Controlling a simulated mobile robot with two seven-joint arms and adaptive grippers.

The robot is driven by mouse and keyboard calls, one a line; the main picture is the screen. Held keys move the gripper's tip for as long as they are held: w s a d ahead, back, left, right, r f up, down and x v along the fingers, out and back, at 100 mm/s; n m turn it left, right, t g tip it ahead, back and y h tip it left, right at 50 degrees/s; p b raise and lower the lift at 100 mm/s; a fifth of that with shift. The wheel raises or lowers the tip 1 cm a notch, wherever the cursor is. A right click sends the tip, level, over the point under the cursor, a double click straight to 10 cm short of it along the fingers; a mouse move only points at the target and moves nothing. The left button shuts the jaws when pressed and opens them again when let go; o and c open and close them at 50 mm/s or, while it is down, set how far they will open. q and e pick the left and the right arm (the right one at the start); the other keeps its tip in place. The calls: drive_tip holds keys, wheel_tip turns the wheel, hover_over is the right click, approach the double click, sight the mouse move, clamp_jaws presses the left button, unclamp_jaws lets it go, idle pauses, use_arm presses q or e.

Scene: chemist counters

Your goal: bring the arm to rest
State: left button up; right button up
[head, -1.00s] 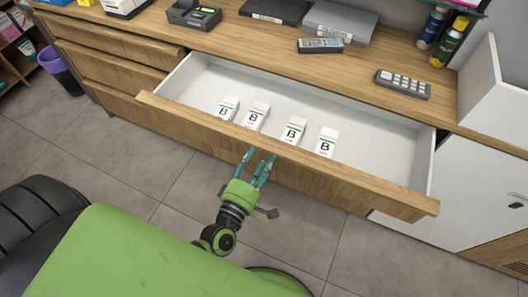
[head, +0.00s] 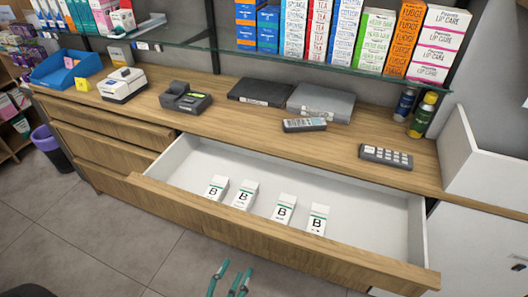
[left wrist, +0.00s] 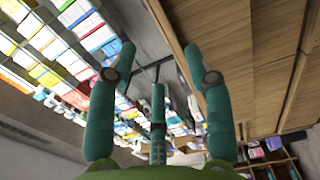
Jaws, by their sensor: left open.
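My left gripper (head: 233,275) shows at the bottom edge of the head view, with only its teal fingers in the picture. It is in front of the open drawer (head: 285,246), apart from its wooden front. In the left wrist view the fingers of the left gripper (left wrist: 158,60) are spread wide with nothing between them. The rest of the left arm is out of the head view. My right gripper is not in view.
The pulled-out drawer holds several white boxes marked B (head: 243,195). The counter (head: 230,115) carries a remote (head: 304,125), a calculator (head: 386,156) and grey devices. A glass shelf (head: 300,59) with cartons is above. Tiled floor (head: 130,245) is clear at front left.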

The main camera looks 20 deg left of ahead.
use_arm(q)
drive_tip(key=s+f+m+g+h, duration=0.1)
drive_tip(key=s+f+m+g, duration=0.2)
drive_tip(key=f, duration=0.6)
drive_tip(key=s+f+m+g, duration=0.1)
drive_tip(key=f+m+g, duration=0.3)
drive_tip(key=f, duration=0.5)
drive_tip(key=s+f+m+g+h, duration=0.1)
drive_tip(key=s+f+m, duration=0.2)
drive_tip(key=f+m, duration=0.35)
drive_tip(key=s+a+f+m+g+y, duration=0.1)
drive_tip(key=s+a+f+m+g, duration=0.1)
drive_tip(key=s+f, duration=0.5)
drive_tip(key=s+a+f+m+g+y, duration=0.1)
drive_tip(key=s+a+f+m+g, duration=0.2)
drive_tip(key=s+f+g, duration=0.4)
drive_tip(key=s+f+m, duration=0.1)
drive_tip(key=s, duration=0.2)
drive_tip(key=shift+a+m+y, duration=0.25)
drive_tip(key=shift+m+y, duration=0.05)
drive_tip(key=shift+m, duration=0.05)
drive_tip(key=shift+f, duration=0.1)
drive_tip(key=shift+c, duration=1.2)
drive_tip(key=shift+s, duration=0.15)
